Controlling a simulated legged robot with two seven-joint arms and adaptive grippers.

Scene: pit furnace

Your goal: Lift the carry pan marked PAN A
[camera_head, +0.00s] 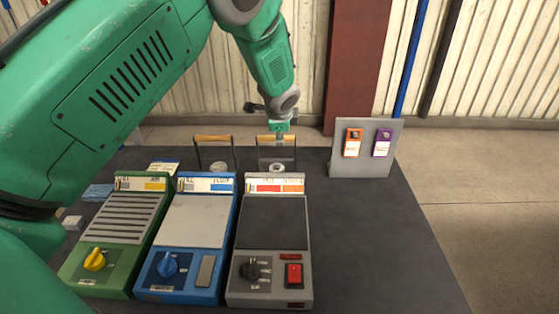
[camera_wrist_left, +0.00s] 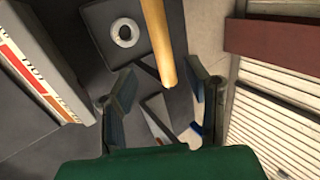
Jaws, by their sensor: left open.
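Two carry pans with wooden bar handles stand behind the row of units in the head view: one on the left (camera_head: 213,138) and one on the right (camera_head: 276,138). I cannot read a PAN A mark on either. My left gripper (camera_head: 279,125) is just above the right pan's handle. In the left wrist view a wooden handle (camera_wrist_left: 157,42) runs toward the space between the open fingers (camera_wrist_left: 160,92). A dark pan with a pale ring (camera_wrist_left: 125,33) lies beyond it. Contact with the handle cannot be told. My right gripper is out of view.
Green (camera_head: 120,230), blue (camera_head: 190,235) and grey (camera_head: 270,235) units with knobs stand on the dark table (camera_head: 370,240), in front of the pans. A grey stand (camera_head: 369,165) holds orange and purple tags at the right. The table's right side is clear.

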